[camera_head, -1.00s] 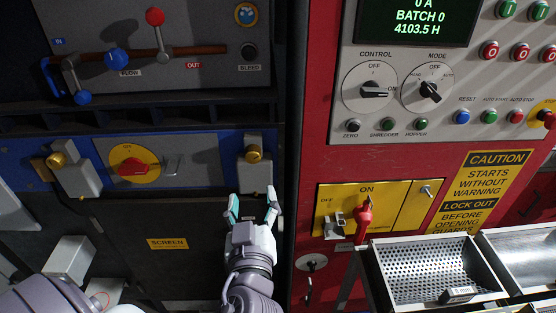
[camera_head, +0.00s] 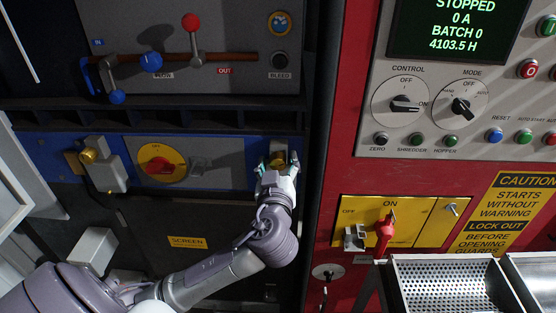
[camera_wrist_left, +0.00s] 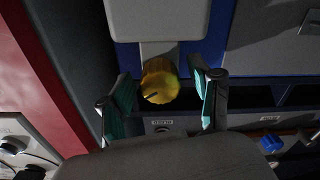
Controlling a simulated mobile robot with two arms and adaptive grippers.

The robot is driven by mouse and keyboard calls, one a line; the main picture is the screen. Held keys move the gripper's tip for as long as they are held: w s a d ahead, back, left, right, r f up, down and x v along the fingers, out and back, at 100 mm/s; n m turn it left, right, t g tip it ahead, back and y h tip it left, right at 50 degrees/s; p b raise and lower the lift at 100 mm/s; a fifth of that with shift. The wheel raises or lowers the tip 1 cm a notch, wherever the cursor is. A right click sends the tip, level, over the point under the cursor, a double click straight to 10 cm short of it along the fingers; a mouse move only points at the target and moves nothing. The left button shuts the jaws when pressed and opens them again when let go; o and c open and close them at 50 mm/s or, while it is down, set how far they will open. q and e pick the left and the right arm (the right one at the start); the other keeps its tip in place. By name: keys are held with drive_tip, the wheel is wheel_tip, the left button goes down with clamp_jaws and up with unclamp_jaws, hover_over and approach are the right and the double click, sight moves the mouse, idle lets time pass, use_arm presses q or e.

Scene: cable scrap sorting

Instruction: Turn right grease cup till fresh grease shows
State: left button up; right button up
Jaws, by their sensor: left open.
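The right grease cup (camera_head: 279,158) is a yellow brass knob on a grey block at the right end of the blue panel. In the left wrist view the cup (camera_wrist_left: 160,80) shows between the two fingers, with a dark slot or mark on its face. My left gripper (camera_head: 278,163) is open, its teal-padded fingertips on either side of the cup. It also shows in the left wrist view (camera_wrist_left: 163,95), with gaps between fingers and cup. I cannot see any grease. My right gripper is not in view.
A second brass cup (camera_head: 88,156) sits on the left block. Between them is a red rotary switch (camera_head: 160,167) on a yellow disc. A lever with a red ball (camera_head: 191,21) is above. A red handle (camera_head: 385,230) and perforated tray (camera_head: 447,282) are at right.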

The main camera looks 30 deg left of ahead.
use_arm(q)
drive_tip(key=c, duration=1.1)
drive_tip(key=shift+c, duration=0.2)
drive_tip(key=shift+f, duration=0.1)
drive_tip(key=shift+m, duration=2)
drive_tip(key=m+p, duration=0.2)
drive_tip(key=m, duration=0.3)
drive_tip(key=shift+m+p, duration=0.6)
drive_tip(key=shift+m, duration=0.7)
